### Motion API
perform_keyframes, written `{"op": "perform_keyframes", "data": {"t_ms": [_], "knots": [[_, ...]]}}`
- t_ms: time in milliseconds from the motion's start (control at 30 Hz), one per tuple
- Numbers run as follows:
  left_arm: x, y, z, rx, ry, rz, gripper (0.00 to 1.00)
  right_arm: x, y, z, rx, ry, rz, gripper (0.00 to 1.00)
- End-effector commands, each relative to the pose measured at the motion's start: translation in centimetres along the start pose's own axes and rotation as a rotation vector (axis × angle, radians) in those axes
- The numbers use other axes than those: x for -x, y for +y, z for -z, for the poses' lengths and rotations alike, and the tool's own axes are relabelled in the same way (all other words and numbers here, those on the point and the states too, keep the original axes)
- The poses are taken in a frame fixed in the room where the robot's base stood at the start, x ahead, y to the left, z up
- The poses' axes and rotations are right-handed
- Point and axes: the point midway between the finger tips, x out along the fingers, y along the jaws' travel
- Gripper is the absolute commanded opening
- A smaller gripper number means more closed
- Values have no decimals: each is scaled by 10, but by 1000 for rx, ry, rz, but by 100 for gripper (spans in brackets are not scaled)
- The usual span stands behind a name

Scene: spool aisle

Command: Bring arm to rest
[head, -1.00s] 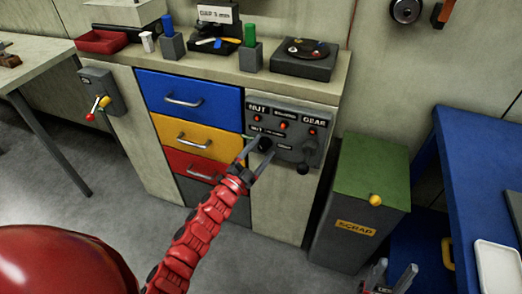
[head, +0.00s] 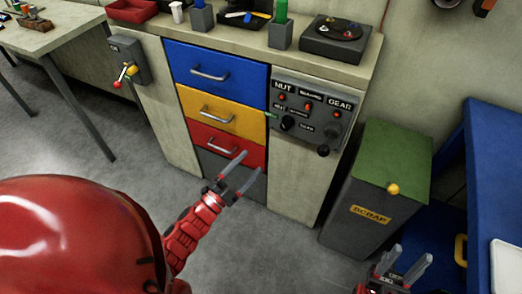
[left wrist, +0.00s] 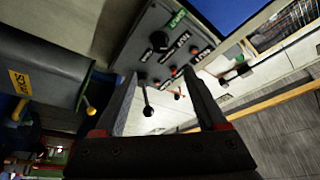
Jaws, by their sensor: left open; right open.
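My left gripper (head: 236,173) is open and empty in the head view, in front of the grey bottom drawer and red drawer of the cabinet. It is apart from the control panel (head: 312,112), which carries dark knobs, red lights and labels such as NUT and GEAR. In the left wrist view the open fingers (left wrist: 160,103) point toward the same panel (left wrist: 170,45), with nothing between them. My right gripper (head: 407,268) is at the lower right of the head view, open and empty, near the scrap bin.
A green-lidded scrap bin (head: 386,160) with a yellow knob stands right of the cabinet (head: 295,185). A blue table (head: 497,150) is at the far right. A lever switch box (head: 128,58) is on the cabinet's left. Grey floor (head: 270,250) in front is clear.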

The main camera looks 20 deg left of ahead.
Motion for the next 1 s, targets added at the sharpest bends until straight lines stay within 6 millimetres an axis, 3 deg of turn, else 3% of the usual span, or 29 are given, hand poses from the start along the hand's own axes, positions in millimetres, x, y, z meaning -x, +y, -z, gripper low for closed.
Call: {"op": "perform_keyframes", "data": {"t_ms": [200,767,867,1000], "knots": [[15,0,0,1,-2,0,74,-1,0,0,0,0,0,50],[14,0,4,9,13,7,74,-1,0,0,0,0,0,50],[9,0,28,68,103,54,74,-1,0,0,0,0,0,50],[6,-11,98,229,366,208,74,-1,0,0,0,0,0,50]]}}
